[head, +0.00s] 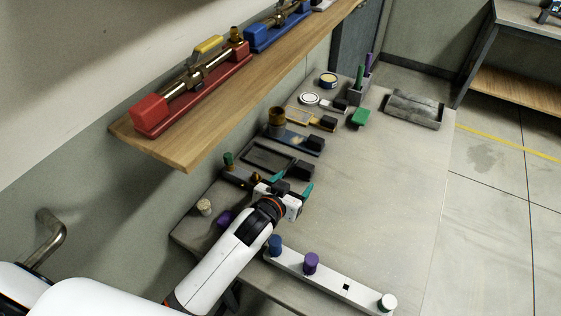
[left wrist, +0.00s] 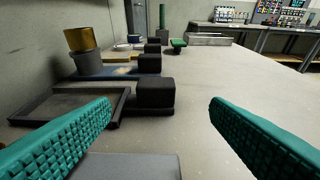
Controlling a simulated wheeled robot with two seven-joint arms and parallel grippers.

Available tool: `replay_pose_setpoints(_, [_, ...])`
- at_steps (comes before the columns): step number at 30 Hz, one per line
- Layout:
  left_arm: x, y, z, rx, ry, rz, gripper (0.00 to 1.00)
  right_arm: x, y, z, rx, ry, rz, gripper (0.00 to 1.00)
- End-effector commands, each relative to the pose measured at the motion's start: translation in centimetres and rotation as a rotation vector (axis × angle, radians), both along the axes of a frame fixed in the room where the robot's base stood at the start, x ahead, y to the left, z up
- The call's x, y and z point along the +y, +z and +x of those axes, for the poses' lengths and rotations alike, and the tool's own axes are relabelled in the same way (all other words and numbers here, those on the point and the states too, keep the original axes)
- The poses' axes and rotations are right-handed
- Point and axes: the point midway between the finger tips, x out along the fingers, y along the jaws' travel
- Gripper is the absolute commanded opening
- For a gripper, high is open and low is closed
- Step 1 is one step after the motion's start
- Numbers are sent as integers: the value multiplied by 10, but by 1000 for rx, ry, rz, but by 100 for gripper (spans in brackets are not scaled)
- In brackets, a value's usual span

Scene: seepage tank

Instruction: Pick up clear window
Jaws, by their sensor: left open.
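A flat dark-framed pane with a black block at one end, which looks like the clear window (head: 268,158), lies on the grey table along the wall side. In the left wrist view the window (left wrist: 72,103) lies ahead, its black block (left wrist: 155,95) showing between the fingertips but farther off. My left gripper (head: 285,187) is open and empty, just on the near side of the window. Its teal fingers (left wrist: 160,112) are spread wide and do not touch the block. My right gripper is not in view.
A blue plate (head: 296,138) with a brass-topped cup (head: 276,118) lies beyond the window. A white bar with coloured knobs (head: 330,278) lies at the near edge. A wooden shelf (head: 190,150) overhangs the wall side.

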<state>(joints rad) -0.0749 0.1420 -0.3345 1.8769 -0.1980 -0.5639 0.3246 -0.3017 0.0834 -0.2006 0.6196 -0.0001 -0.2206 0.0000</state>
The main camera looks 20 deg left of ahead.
Motion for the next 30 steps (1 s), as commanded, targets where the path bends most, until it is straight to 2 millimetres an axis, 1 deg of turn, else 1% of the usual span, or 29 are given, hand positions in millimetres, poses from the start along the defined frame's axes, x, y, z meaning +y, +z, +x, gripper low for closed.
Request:
replay_pose_setpoints(1, [-2,-1,9,-1,0,1,71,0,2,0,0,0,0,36])
replay_pose_setpoints(3, [-3,-5,16,0,0,1,71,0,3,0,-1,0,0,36])
replay_pose_setpoints(8, [-4,-8,25,0,-1,2,71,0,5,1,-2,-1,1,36])
replay_pose_setpoints(10, [-4,-7,32,-2,0,2,71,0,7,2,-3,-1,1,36])
replay_pose_setpoints(15, [-5,-11,58,0,0,2,71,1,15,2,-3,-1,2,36])
replay_pose_setpoints(18, [-8,-17,67,0,0,1,71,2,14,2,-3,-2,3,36])
replay_pose_setpoints(21, [-9,-20,73,0,0,1,71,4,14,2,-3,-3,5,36])
replay_pose_setpoints(28, [-9,-20,73,0,0,1,71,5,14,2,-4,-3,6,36])
replay_pose_setpoints(30, [-9,-20,73,0,0,1,60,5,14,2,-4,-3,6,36])
